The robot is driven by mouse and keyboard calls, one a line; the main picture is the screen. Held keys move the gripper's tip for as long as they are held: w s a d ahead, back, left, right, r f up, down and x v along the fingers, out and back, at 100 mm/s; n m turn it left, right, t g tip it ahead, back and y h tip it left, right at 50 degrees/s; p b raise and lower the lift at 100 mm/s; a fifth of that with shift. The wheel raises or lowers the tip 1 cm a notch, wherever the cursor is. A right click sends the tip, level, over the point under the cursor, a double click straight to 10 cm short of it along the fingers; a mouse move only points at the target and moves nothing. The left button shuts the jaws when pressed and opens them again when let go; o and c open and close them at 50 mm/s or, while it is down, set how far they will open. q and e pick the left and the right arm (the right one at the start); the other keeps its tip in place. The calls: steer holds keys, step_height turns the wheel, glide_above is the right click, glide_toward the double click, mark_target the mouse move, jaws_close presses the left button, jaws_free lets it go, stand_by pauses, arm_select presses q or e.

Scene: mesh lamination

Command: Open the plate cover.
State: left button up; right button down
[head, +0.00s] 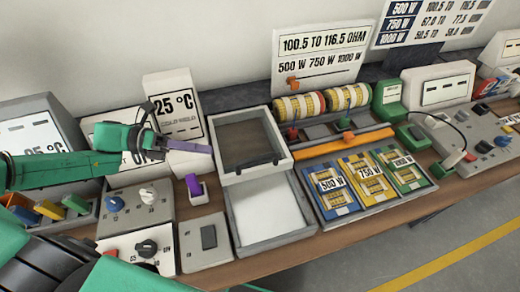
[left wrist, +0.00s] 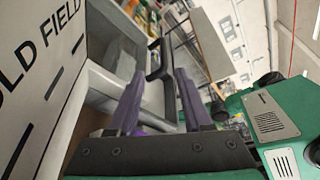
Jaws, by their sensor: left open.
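In the left wrist view the fingers (left wrist: 158,78) are apart and empty. The black handle (left wrist: 152,60) shows ahead and between them there, apparently not gripped. My right gripper is not in view.
A grey tray with a white sheet (head: 266,212) lies in front of the cover. A purple lever block (head: 194,187) and knob panels stand to the left. A 25 °C sign box (head: 176,105) stands behind my gripper. Striped rolls (head: 300,106) and coloured wattage packs (head: 368,180) are to the right.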

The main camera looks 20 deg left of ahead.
arm_select(q)
steer(key=b, duration=0.6)
glide_toward(255, 158)
steer(key=d+f, duration=0.2)
steer(key=shift+d+f, duration=0.3)
steer(key=b+x, duration=0.2)
steer(key=b, duration=0.1)
steer(key=w+b+x, duration=0.1)
steer(key=b+x, duration=0.1)
steer(key=b, duration=0.1)
steer(key=shift+d, duration=0.25)
steer(key=shift+w+d+r+p, duration=0.15)
steer(key=shift+d+r+p, duration=0.35)
steer(key=shift+d+p, duration=0.5)
steer(key=shift+d+f, duration=0.2)
steer(key=shift+d, duration=0.15)
steer(key=shift+w+f, duration=0.1)
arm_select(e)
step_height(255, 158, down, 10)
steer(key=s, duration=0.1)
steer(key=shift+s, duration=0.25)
arm_select(q)
jaws_close()
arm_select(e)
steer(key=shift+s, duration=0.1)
